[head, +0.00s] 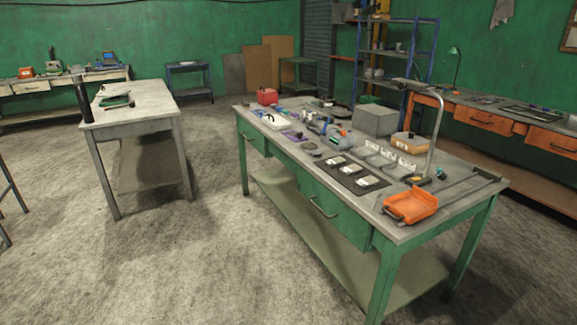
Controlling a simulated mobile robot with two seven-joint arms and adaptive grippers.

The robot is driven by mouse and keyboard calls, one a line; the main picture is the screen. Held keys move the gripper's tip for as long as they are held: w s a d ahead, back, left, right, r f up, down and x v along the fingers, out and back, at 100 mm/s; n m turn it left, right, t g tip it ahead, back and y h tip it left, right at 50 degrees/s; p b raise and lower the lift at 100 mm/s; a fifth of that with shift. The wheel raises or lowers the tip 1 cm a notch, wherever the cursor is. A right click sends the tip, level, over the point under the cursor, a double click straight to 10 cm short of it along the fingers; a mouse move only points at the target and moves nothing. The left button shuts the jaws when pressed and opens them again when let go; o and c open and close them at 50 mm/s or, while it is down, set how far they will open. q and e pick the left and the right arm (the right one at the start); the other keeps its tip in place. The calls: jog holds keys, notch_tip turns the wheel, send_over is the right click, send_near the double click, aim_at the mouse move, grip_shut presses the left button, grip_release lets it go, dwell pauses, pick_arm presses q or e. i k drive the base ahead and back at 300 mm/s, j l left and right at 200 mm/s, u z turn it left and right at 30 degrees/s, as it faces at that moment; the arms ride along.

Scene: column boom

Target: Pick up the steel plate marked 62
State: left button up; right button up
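Three small pale plates lie in a row on a dark mat (347,181) on the green-legged workbench: a far plate (337,160), a middle plate (351,169) and a near plate (367,182). They look like metal plates, but their markings are too small to read, so I cannot tell which is marked 62. Behind them stand white cards with dark marks, a left card (372,146), a middle card (388,154) and a right card (406,163), also unreadable. Neither of my grippers is in view.
The workbench (400,232) also holds an orange tray (411,204) at its near corner, a tall bent grey pole (437,130), a grey box (375,120) and several small tools. Open floor (230,250) lies left of it, before another bench (150,100).

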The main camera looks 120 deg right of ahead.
aim_at(351, 169)
jog(key=k+l+z, duration=0.1)
jog(key=k, duration=0.3)
jog(key=k+l+z, duration=0.15)
jog(key=k+l, duration=0.2)
jog(key=k+z, duration=0.1)
jog(key=z, duration=1.45)
jog(key=l+z, duration=0.1)
jog(key=z, duration=0.7)
jog(key=i+l+z, duration=0.1)
jog(key=z, duration=0.75)
jog(key=i+z, duration=0.25)
jog(key=z, duration=0.3)
jog(key=i+l, duration=0.05)
jog(key=i, duration=0.05)
